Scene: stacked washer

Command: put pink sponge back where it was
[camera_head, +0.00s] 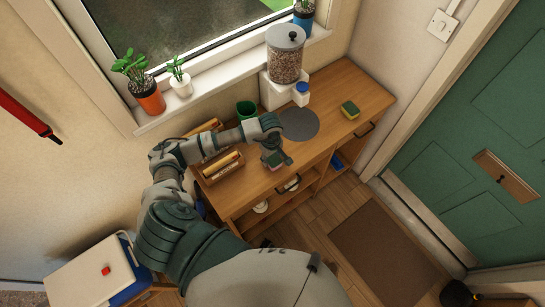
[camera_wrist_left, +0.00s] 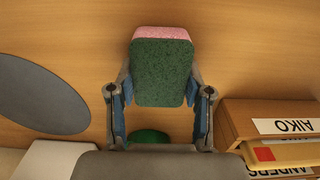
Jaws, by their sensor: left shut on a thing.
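The pink sponge (camera_wrist_left: 163,33) has a dark green scouring face and shows between the fingers of my left gripper (camera_wrist_left: 161,98) in the left wrist view. The fingers are shut on its two sides. In the head view my left gripper (camera_head: 273,158) is over the front part of the wooden cabinet top (camera_head: 340,90), with the sponge (camera_head: 270,165) mostly hidden under it. I cannot tell whether the sponge touches the wood. My right gripper is not in view.
Wooden boxes (camera_head: 222,165) with name labels stand left. A green cup (camera_head: 246,110) and a food dispenser (camera_head: 286,60) stand behind.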

